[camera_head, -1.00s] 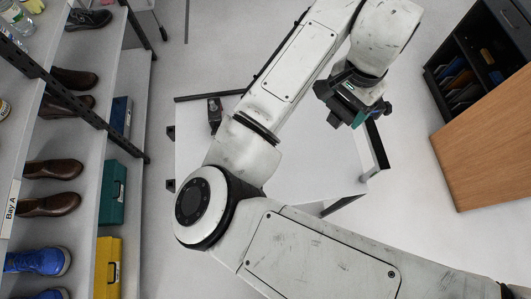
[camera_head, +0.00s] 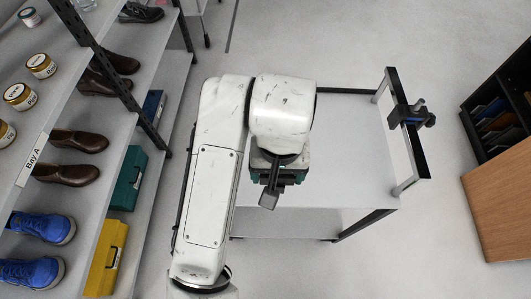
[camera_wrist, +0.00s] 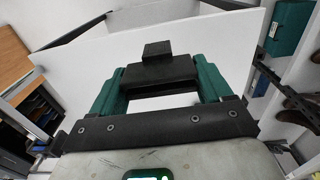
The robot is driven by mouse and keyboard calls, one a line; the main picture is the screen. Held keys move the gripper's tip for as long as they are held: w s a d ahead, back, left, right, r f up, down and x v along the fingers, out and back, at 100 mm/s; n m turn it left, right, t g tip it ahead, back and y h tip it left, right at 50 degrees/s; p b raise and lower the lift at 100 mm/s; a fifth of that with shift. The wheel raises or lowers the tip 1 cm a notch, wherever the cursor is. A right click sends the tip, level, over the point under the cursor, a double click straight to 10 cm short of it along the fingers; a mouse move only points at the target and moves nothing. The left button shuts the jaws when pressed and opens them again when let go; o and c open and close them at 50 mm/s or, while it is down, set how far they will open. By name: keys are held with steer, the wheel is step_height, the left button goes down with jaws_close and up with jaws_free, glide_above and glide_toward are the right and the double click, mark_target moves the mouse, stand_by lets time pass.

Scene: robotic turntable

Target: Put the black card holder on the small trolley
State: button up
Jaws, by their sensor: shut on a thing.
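My gripper (camera_head: 273,178) has green fingers and is shut on the black card holder (camera_head: 269,199), a small dark block in the head view. In the wrist view, the card holder (camera_wrist: 160,73) sits between the two green fingers of my gripper (camera_wrist: 158,66), with a small square part sticking up. The small trolley (camera_head: 345,155) has a white top and a black-edged frame. My gripper appears over its left part in the head view. The white trolley top (camera_wrist: 80,62) also lies behind the card holder in the wrist view. I cannot tell the height between them.
Shelves with brown shoes (camera_head: 78,141), blue shoes (camera_head: 40,228), a green case (camera_head: 128,178) and a yellow case (camera_head: 106,258) stand left. A wooden-sided cabinet (camera_head: 500,200) stands right. Most of the trolley top looks bare.

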steer(key=w+a+f+b, duration=0.1)
steer(key=w+a+f, duration=0.1)
steer(key=w+f, duration=0.1)
steer(key=w+a+f+b, duration=0.1)
steer(key=w+f, duration=0.2)
steer(key=f, duration=0.1)
steer(key=w+a+f+b, duration=0.1)
steer(key=w+a+f, duration=0.1)
steer(key=w+f, duration=0.1)
steer(key=shift+a+f, duration=0.3)
steer(key=shift+f, duration=0.5)
steer(key=shift+f, duration=0.15)
steer(key=o, duration=1.1)
step_height(320, 180, up, 12)
steer(key=shift+r+p, duration=0.15)
steer(key=shift+p, duration=0.5)
